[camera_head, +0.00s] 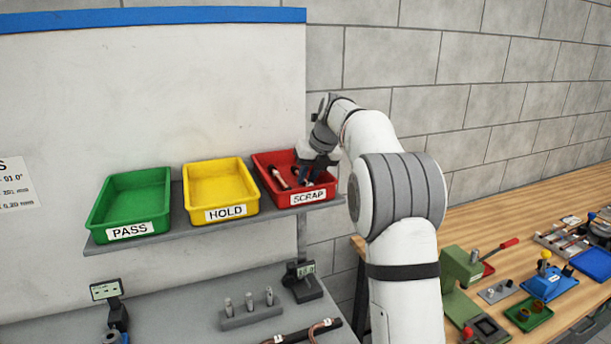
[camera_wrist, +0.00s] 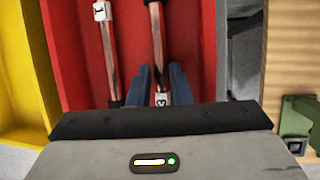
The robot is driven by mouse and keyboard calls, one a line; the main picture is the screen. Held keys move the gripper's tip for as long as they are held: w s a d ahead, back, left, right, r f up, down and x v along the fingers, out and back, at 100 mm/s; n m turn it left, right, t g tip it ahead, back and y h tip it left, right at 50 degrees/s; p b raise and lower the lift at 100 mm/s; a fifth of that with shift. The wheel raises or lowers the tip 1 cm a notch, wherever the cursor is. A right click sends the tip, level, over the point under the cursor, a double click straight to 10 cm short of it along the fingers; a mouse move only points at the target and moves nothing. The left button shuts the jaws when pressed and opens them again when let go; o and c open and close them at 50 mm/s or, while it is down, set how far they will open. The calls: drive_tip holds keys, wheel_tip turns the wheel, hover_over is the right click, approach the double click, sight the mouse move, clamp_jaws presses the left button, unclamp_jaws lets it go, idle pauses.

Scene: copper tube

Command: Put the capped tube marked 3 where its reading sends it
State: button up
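The red SCRAP bin (camera_head: 262,160) stands at the right end of the shelf, and its red floor fills the middle of the wrist view (camera_wrist: 81,60). My gripper (camera_head: 310,178) reaches down into it. Two copper tubes lie in the bin. In the wrist view, the left tube (camera_wrist: 109,55) has a white cap with a dark mark I cannot read surely. The right tube (camera_wrist: 157,40) runs between my fingers (camera_wrist: 160,85), its white marked cap (camera_wrist: 160,99) near the palm; the mark is partly hidden. The fingers stand apart with gaps beside this tube.
The green PASS bin (camera_head: 130,200) and yellow HOLD bin (camera_head: 220,185) stand empty to the left on the shelf (camera_head: 165,236). Below are a pin block (camera_head: 250,318), displays (camera_head: 105,290) and more copper tubing (camera_head: 318,328). A wooden bench (camera_head: 500,225) with tools is at right.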

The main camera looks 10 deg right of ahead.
drive_tip(key=shift+o, duration=0.2)
drive_tip(key=v, duration=1.2)
drive_tip(key=s+a+n+h, duration=0.1)
drive_tip(key=s+a+n, duration=0.1)
drive_tip(key=s+n, duration=0.85)
drive_tip(key=s+a+f+n+h, duration=0.1)
drive_tip(key=s+f+n, duration=0.8)
drive_tip(key=s+n, duration=0.3)
drive_tip(key=s+a+f+n+h, duration=0.1)
drive_tip(key=s+f+n, duration=0.8)
drive_tip(key=s, duration=0.8)
drive_tip(key=n, duration=0.2)
drive_tip(key=shift+s+f+n+b, duration=0.2)
drive_tip(key=shift+f+n+b, duration=0.05)
drive_tip(key=shift+n+b, duration=0.1)
wheel_tip(320, 180, down, 10)
drive_tip(key=b, duration=0.8)
drive_tip(key=shift+w+g, duration=0.3)
